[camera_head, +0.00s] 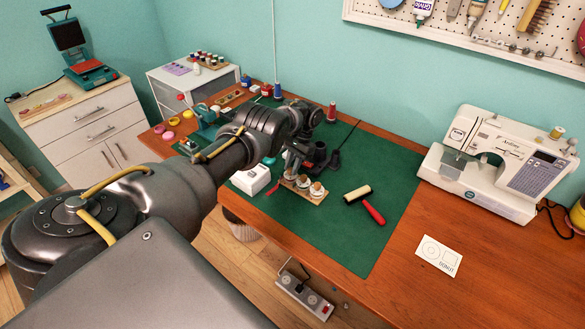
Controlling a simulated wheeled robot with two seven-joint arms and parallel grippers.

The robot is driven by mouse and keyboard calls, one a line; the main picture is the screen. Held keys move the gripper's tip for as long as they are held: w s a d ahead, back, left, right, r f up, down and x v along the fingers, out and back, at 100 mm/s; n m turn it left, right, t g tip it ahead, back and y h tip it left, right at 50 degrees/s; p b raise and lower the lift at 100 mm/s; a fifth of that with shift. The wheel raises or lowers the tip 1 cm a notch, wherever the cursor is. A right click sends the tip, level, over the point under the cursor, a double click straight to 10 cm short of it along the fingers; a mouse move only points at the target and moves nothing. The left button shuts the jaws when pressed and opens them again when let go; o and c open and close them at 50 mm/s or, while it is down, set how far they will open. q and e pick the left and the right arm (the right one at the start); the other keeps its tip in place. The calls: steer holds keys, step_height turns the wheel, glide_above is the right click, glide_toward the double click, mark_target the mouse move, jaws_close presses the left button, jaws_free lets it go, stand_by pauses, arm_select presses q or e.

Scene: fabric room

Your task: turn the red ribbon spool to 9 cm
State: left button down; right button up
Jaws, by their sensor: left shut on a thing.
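My left arm reaches in from the left over the green mat (350,235). My left gripper (292,168) points down at the left end of a small wooden stand (312,199) with several pale round spools (317,188) on it. The gripper is shut, and its dark body hides most of what it holds. A bit of red (280,186) shows just below and left of the fingers, which looks like part of the red ribbon spool. No length marking can be read. My right gripper is not in view.
A roller with a red handle (372,212) lies right of the stand. A white box (251,179) stands to its left. A red thread cone (332,112) is behind. A sewing machine (490,165) and a card (438,254) are at right. The mat's front right is clear.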

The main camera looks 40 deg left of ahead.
arm_select(q)
steer(key=n+h, duration=0.1)
steer(key=n, duration=0.2)
steer(key=shift+f, duration=0.1)
steer(key=shift+a+n+h, duration=0.1)
steer(key=shift+n+h, duration=0.3)
steer(key=shift+n, duration=0.4)
steer(key=n, duration=0.2)
steer(key=shift+s+a+n+h, duration=0.1)
steer(key=shift+n+h, duration=0.2)
steer(key=shift+h, duration=0.1)
steer(key=shift+n+t+h+p, duration=0.5)
steer(key=shift+n+p, duration=0.25)
steer(key=shift+n, duration=0.75)
steer(key=shift+a, duration=0.1)
steer(key=c, duration=1.3)
jaws_free()
steer(key=shift+o, duration=0.3)
